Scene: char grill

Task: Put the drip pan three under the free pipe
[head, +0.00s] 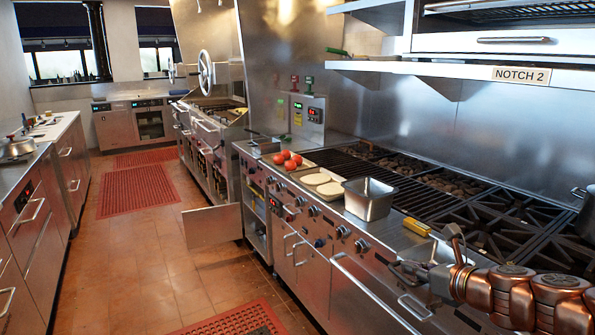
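I see no pan labelled three and no pipe that I can pick out as the free one. An open-topped steel pan (369,205) sits on the front ledge of the grill range, right of the bread rounds. I cannot tell whether it is the drip pan. My copper-coloured arm reaches in from the lower right. My gripper (412,272) is at its left end, in front of the range's front panel, right of and below the pan and apart from it. The finger opening is too small and cluttered to read.
A yellow block (417,227) lies on the ledge near my gripper. Tomatoes (288,158) and bread rounds (323,184) lie farther left. A low metal panel (212,227) juts into the aisle. The tiled floor (140,255) between the counters is mostly clear, with red mats (138,190).

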